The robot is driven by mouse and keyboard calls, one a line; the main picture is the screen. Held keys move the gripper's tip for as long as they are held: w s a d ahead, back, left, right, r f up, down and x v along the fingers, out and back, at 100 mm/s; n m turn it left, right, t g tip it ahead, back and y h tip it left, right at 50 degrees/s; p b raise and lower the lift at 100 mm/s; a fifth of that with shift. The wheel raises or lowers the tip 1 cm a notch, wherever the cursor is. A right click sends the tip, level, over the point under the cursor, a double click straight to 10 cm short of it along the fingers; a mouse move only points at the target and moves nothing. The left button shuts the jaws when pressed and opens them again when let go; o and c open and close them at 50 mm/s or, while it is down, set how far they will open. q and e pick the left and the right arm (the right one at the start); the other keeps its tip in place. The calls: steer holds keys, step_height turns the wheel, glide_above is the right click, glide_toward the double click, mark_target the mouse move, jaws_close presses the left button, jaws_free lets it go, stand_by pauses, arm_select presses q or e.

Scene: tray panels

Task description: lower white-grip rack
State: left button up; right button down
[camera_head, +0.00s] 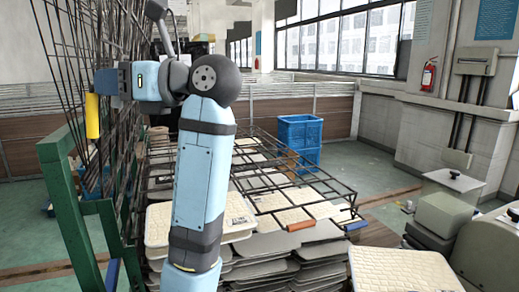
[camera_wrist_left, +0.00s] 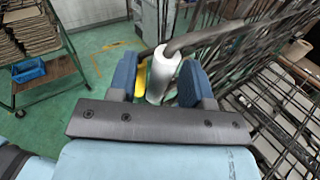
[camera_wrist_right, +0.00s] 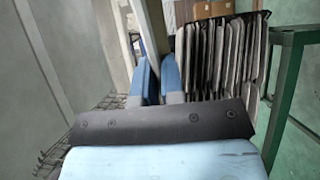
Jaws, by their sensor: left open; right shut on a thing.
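A white grip (camera_wrist_left: 163,72) on a dark bar stands between the blue fingers of my left gripper (camera_wrist_left: 162,82) in the left wrist view. The fingers are open on either side of it; contact is not clear. In the head view my left gripper (camera_head: 108,82) is at the upright wire racks (camera_head: 80,45) at the left, where the white grip is hidden. A yellow grip (camera_head: 92,116) hangs just below; it also shows behind the white one in the left wrist view (camera_wrist_left: 141,80). My right gripper (camera_wrist_right: 158,82) has its fingers close together; what they hold is hard to make out.
Lowered wire racks with an orange grip (camera_head: 301,225) and a blue grip (camera_head: 355,225) lie over stacked pale panels (camera_head: 290,262). A green frame (camera_head: 75,215) stands at the left. Blue crates (camera_head: 300,132) stand behind. Grey machinery (camera_head: 490,255) stands at the right.

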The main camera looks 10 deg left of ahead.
arm_select(q)
steer(key=shift+a, duration=0.1)
arm_select(e)
steer(key=shift+a, duration=0.1)
arm_select(q)
jaws_close()
stand_by(0.3)
